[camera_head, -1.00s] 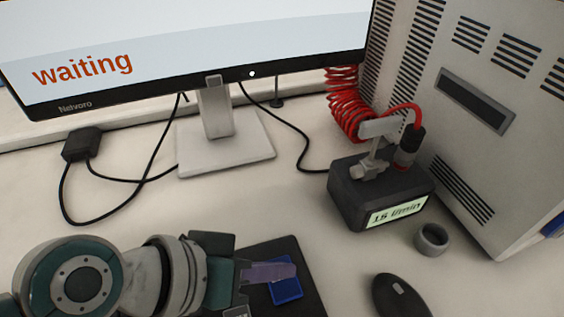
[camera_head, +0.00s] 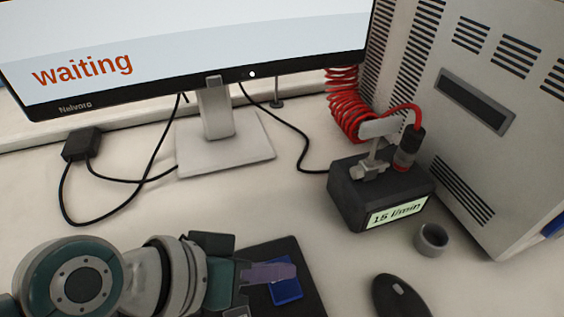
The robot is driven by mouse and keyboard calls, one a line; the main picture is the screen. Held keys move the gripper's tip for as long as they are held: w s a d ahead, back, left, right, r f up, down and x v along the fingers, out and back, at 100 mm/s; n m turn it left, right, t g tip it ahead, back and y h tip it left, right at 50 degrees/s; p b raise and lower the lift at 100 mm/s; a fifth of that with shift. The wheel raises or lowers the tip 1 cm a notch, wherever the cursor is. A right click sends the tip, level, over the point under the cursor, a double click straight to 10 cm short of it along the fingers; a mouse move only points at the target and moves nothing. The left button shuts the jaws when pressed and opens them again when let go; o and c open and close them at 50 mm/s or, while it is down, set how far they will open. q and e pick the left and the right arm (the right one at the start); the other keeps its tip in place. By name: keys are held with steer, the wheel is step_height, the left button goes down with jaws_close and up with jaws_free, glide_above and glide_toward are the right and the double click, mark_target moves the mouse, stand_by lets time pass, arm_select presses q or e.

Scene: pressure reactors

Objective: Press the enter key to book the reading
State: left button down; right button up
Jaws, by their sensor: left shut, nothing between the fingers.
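The blue enter key (camera_head: 287,293) sits on a dark pad (camera_head: 288,248) at the bottom middle of the head view. My left gripper (camera_head: 292,271) is shut and empty, its purplish fingers over the far part of the blue key and hiding some of it. Whether the fingertips touch the key I cannot tell. The monitor (camera_head: 200,45) shows "waiting" in orange-red letters. A black meter box (camera_head: 347,205) has a lit display (camera_head: 398,212) reading "15 l/min". My right gripper is out of view.
A black mouse (camera_head: 400,296) and a small grey ring-shaped cup (camera_head: 431,239) stand to the right of the pad. A red coiled hose (camera_head: 343,108) runs to the meter box. A grey vented cabinet (camera_head: 480,130) fills the right. Black cables lie beside the monitor stand (camera_head: 225,148).

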mark_target(275, 285)
arm_select(q)
steer(key=shift+f+b, duration=0.35)
steer(key=shift+f, duration=0.15)
steer(key=shift+f+b, duration=0.3)
steer(key=shift+f, duration=0.05)
stand_by(0.6)
stand_by(0.4)
steer(key=shift+r+p, duration=0.8)
steer(key=shift+p, duration=0.05)
step_height(275, 285, up, 5)
steer(key=p, duration=0.5)
steer(key=shift+r, duration=0.1)
